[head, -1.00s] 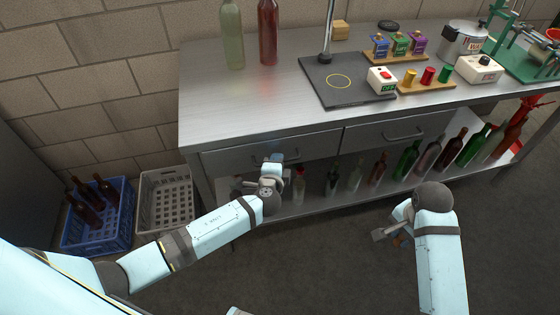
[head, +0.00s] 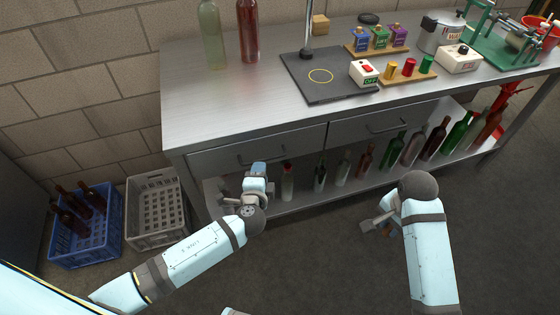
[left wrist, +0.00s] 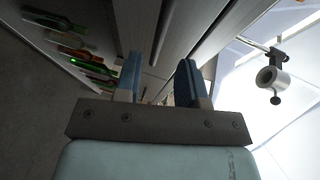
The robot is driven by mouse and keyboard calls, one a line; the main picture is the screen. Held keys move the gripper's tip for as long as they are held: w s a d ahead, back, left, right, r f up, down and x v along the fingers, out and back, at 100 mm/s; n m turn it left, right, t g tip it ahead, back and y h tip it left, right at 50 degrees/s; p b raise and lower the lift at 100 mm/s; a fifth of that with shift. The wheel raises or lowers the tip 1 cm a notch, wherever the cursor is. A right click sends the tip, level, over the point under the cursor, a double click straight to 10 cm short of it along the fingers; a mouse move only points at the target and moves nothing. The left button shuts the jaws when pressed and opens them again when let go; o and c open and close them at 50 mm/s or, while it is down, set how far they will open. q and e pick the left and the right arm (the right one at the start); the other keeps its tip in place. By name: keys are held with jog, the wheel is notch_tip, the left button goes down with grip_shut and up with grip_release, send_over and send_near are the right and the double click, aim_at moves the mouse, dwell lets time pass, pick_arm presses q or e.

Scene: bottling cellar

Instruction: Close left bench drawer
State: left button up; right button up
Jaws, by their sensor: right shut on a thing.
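The left bench drawer (head: 215,162) is a grey metal front under the left half of the bench top, with a bar handle (head: 247,160). In the head view its front looks about level with the right drawer (head: 360,128); I cannot tell whether a small gap is left. My left gripper (head: 258,170) is just in front of and below the handle, partly covering the drawer's lower edge. In the left wrist view its two blue fingers (left wrist: 158,80) stand apart with nothing seen between them. My right gripper (head: 371,222) is shut on a small orange-brown thing, mostly hidden, away from the bench.
The steel bench top (head: 230,105) carries bottles, a dark mat (head: 330,88), a switch box (head: 364,73) and racks. Several bottles stand on the shelf below. A grey crate (head: 155,240) and a blue crate (head: 88,255) stand left on the floor. The floor in front is clear.

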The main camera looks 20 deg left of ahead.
pick_arm(q)
jog(key=v, duration=0.5)
dwell(0.5)
